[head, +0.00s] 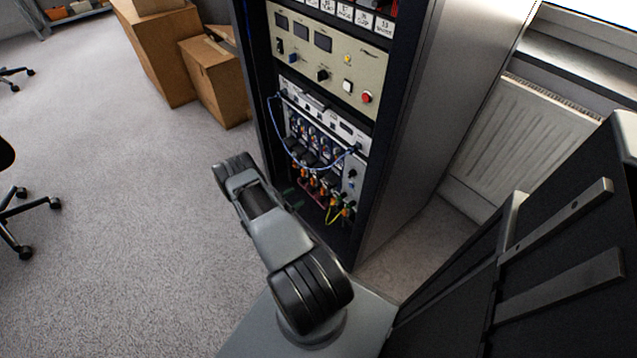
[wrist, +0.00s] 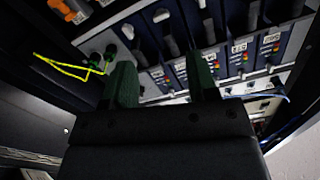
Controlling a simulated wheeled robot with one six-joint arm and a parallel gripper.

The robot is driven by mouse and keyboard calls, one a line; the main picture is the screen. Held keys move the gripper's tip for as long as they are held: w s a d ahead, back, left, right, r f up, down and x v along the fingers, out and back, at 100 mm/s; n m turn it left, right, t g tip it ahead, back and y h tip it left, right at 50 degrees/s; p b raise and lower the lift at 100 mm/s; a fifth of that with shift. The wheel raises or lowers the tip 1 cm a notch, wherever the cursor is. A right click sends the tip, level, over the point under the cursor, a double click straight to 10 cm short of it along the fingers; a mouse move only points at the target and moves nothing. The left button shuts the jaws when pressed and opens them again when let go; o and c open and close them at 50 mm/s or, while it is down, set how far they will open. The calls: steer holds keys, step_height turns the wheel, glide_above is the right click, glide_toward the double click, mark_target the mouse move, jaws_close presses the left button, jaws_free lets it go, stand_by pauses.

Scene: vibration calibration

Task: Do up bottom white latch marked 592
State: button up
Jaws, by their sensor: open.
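My gripper (wrist: 161,72) shows in the wrist view with two dark green fingers apart and nothing seen between them. In the head view my gripper (head: 290,197) is largely hidden behind my arm, low at the front of the rack. Beyond the fingers in the wrist view is a row of dark blue modules (wrist: 220,62) with small white labelled parts (wrist: 239,48) and coloured marks. The marking 592 cannot be read in either view, so I cannot tell which part is the latch or how it stands.
The equipment rack (head: 405,140) has a beige panel (head: 330,55) above the modules. Orange connectors (head: 315,182), a blue cable (head: 285,140) and a yellow cable (wrist: 72,67) lie close to my gripper. Cardboard boxes (head: 215,80) stand left of the rack.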

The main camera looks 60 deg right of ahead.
steer(key=b+x, duration=0.1)
steer(key=x, duration=1.1)
steer(key=shift+b, duration=0.35)
steer(key=shift+w, duration=0.1)
steer(key=c, duration=0.9)
steer(key=o, duration=0.9)
steer(key=p+v, duration=0.2)
steer(key=v, duration=1.1)
steer(key=shift+a, duration=0.45)
